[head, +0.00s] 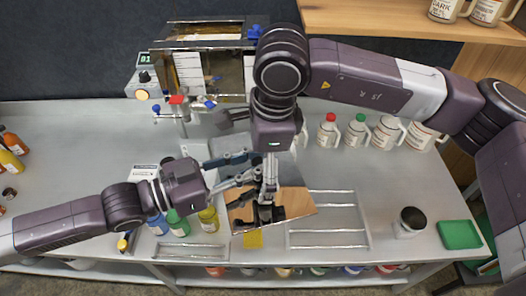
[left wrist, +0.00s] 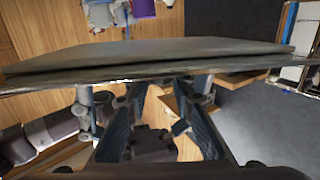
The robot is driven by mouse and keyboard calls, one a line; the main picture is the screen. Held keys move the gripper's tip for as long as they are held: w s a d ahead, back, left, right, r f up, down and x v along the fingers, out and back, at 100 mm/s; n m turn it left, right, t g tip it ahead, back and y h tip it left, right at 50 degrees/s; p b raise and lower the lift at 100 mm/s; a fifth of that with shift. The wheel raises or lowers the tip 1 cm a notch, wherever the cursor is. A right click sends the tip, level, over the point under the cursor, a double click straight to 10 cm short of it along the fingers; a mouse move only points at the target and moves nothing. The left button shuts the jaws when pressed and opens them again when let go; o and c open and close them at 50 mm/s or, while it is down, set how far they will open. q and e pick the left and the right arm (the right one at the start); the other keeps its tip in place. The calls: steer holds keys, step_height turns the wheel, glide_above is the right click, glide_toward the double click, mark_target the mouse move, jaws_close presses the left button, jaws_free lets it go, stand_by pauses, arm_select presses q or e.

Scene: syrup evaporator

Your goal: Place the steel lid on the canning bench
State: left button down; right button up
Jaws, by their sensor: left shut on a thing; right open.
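The steel lid (head: 292,202) is a flat, mirror-like plate with brown reflections, over the middle front of the canning bench (head: 90,160) in the head view. My left gripper (head: 240,180) is shut on it at its left side. In the left wrist view the lid (left wrist: 150,60) spans the picture nearly edge-on, beyond the fingers of my left gripper (left wrist: 160,120). My right gripper (head: 264,212) is open and points down in front of the lid, hiding part of it. I cannot tell whether it touches the lid, or whether the lid touches the bench.
The evaporator (head: 205,65) stands at the back. White jugs (head: 385,133) line the back right. Wire racks (head: 328,238) lie at the front, with coloured bottles (head: 208,220) left of the lid. A dark-lidded jar (head: 410,222) and green tray (head: 460,235) are at right. The bench's left-centre is clear.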

steer(key=shift+f, duration=0.45)
steer(key=c, duration=1.5)
steer(key=shift+s, duration=0.1)
steer(key=c, duration=0.9)
steer(key=shift+a+f, duration=0.1)
steer(key=o, duration=2.4)
